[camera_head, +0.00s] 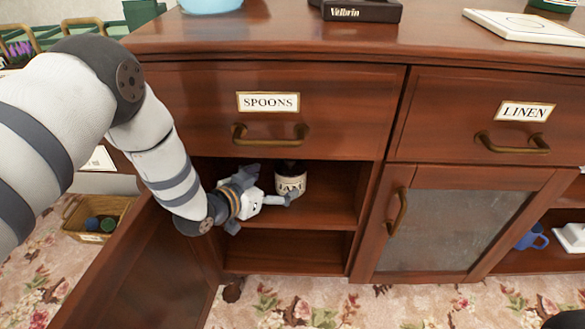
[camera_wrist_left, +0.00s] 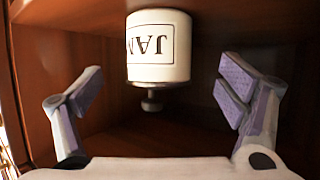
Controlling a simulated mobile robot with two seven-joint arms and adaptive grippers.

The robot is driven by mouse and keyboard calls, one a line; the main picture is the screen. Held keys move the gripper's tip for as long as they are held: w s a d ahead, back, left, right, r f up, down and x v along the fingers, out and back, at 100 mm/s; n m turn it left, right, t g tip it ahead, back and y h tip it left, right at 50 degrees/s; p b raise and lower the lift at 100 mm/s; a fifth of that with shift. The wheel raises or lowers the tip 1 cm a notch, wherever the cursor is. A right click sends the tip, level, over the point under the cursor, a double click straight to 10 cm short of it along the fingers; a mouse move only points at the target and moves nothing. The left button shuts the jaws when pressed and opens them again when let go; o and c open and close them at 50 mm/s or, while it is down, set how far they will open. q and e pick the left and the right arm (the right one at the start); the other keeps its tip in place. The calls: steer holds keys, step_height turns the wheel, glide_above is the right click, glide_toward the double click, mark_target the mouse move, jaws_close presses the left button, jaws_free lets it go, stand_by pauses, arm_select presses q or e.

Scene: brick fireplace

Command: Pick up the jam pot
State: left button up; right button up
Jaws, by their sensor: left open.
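The jam pot (camera_head: 291,181) is a cream pot with a dark lid and a JAM label. It stands on the upper shelf inside the open cupboard under the SPOONS drawer. In the left wrist view the pot (camera_wrist_left: 158,48) appears upside down, ahead of and between the spread fingers. My left gripper (camera_head: 283,190) reaches into the cupboard at the pot's left and front. In the left wrist view the gripper (camera_wrist_left: 165,90) is open and empty, with a gap on each side of the pot. My right gripper is not in view.
The open cupboard door (camera_head: 145,268) stands at the left, below my left arm. The SPOONS drawer (camera_head: 265,110) is shut above the opening. A shut glazed door (camera_head: 450,228) is to the right. A basket (camera_head: 98,216) sits on the floor at left.

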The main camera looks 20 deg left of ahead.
mark_target(290, 173)
arm_select(q)
steer(key=shift+w+r, duration=0.35)
steer(key=shift+w, duration=0.15)
steer(key=shift+w+d+f, duration=0.1)
steer(key=shift+w+f, duration=0.05)
steer(key=shift+w, duration=0.15)
steer(key=b+x, duration=0.1)
steer(key=x, duration=0.1)
steer(key=b+x, duration=0.2)
steer(key=x, duration=0.1)
steer(key=shift+d+f, duration=0.3)
steer(key=shift+f, duration=0.2)
steer(key=shift+w, duration=0.2)
steer(key=shift+r, duration=0.1)
steer(key=c, duration=1.7)
steer(key=shift+r, duration=0.15)
